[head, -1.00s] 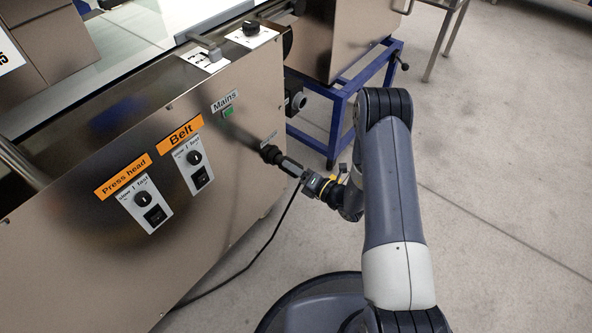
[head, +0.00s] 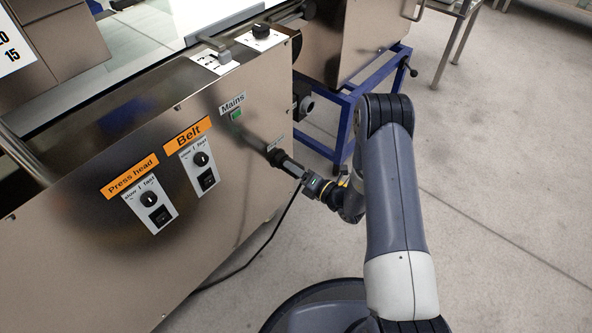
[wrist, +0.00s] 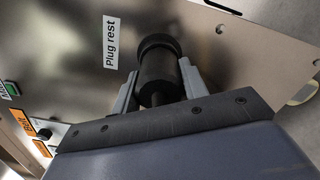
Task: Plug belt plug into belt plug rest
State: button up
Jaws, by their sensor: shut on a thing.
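The belt plug (wrist: 158,78) is a black cylinder, held between the two grey fingers of my gripper (wrist: 157,90) in the wrist view. Its far end is at a wider black collar (wrist: 158,42) against the steel panel, beside the "Plug rest" label (wrist: 110,42). The plug hides the opening of the rest, so I cannot tell how deep it sits. In the head view the plug (head: 277,157) points at the machine side below the Mains light, and my gripper (head: 293,168) is shut on it. A black cable (head: 275,235) hangs from it to the floor.
The steel machine (head: 110,235) fills the left, with Belt (head: 187,134) and Press head (head: 129,177) switch panels. A blue-framed stand (head: 345,120) is behind my gripper. The floor on the right is clear.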

jog(key=o, duration=1.4)
jog(key=shift+d, duration=0.1)
jog(key=shift+v, duration=1.9)
jog(key=shift+s+d, duration=0.2)
jog(key=shift+s, duration=0.05)
jog(key=p+v, duration=0.3)
jog(key=v, duration=0.7)
jog(key=shift+s+d, duration=0.25)
jog(key=shift+d, duration=0.05)
